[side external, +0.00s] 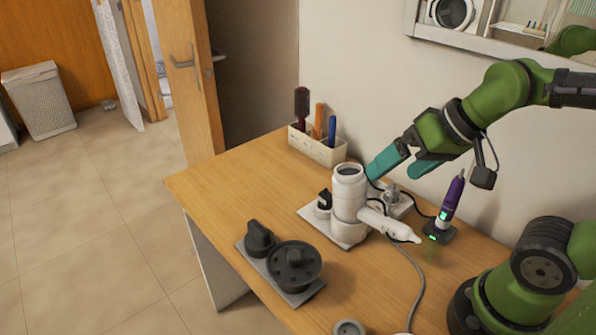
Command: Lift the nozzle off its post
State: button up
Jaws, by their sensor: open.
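A dark nozzle-like piece (259,239) stands upright on a grey tray (309,293) near the table's front left. A wider dark round attachment (293,267) sits beside it on the same tray. Any posts under these two pieces are hidden by them. My gripper (395,174) has teal fingers spread apart with nothing between them. It hangs above the back of the table, to the right of a white cylinder, well away from the dark nozzle-like piece.
The white cylinder (348,200) and a white handheld device (390,225) stand between my gripper and the grey tray. A purple pen-like tool (452,198) stands upright at right. A brush holder (318,148) is at the back. A cable crosses the right side.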

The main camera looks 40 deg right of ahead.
jog(key=w+a+f+n+g, duration=0.1)
jog(key=w+a+n+g, duration=0.15)
jog(key=w+a, duration=0.5)
jog(key=n+g+h, duration=0.1)
jog(key=g+h, duration=0.1)
jog(key=g, duration=0.2)
send_over(258, 226)
notch_tip(258, 226, down, 4)
jog(key=f, duration=1)
jog(key=shift+s+f, duration=0.1)
jog(key=shift+s, duration=0.1)
jog(key=shift+w+f, duration=0.15)
jog(key=shift+f, duration=2.9)
jog(key=shift+c, duration=0.3)
jog(key=c, duration=1)
jog(key=shift+r, duration=0.1)
jog(key=shift+c, duration=0.2)
